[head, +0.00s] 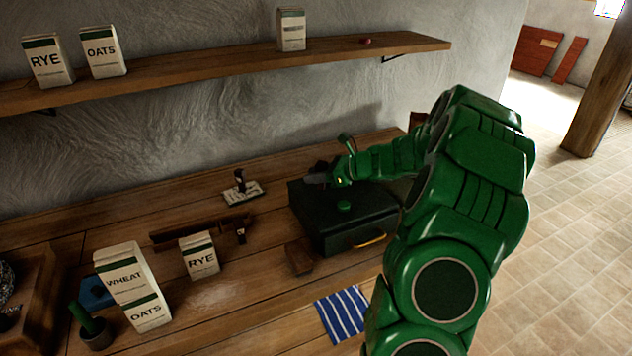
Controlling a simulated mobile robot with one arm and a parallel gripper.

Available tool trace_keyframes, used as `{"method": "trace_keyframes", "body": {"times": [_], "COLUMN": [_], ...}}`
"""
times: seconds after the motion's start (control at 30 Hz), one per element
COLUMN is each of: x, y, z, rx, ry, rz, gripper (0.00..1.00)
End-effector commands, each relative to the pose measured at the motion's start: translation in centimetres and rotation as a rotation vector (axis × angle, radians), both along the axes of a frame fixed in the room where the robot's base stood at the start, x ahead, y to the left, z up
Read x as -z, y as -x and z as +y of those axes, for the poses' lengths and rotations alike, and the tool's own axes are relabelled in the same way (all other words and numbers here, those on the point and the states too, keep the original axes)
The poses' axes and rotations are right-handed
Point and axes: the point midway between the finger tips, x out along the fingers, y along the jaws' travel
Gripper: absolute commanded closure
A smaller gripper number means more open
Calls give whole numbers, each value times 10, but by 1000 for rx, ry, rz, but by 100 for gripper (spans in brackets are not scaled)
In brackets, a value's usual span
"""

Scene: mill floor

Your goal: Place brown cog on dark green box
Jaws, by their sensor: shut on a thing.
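The dark green box (365,222) stands on the wooden bench, with a yellow handle on its front. My green arm reaches in from the right, and my gripper (318,179) is over the left back part of the box top. The gripper is shut on a small dark brown thing (321,167), which looks like the brown cog. The fingers partly hide it, and I cannot tell whether it touches the box top. A small green round piece (344,206) is on the box top, in front of the gripper.
A brown block (299,256) is beside the box's left front. A striped blue cloth (342,314) lies in front. Flour cartons (200,256) and a stamp-like tool on a pale plate (242,190) are to the left. A shelf (230,66) with more cartons hangs above.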

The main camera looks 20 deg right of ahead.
Motion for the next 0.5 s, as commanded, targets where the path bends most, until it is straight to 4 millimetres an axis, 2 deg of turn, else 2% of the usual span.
{"method": "trace_keyframes", "body": {"times": [0.03,0.17,0.5], "x": [9,21,24], "y": [1,1,0], "z": [0,-1,0], "rx": [1,1,1], "ry": [-2,0,1], "rz": [4,0,-1], "gripper": [100,100,100]}}
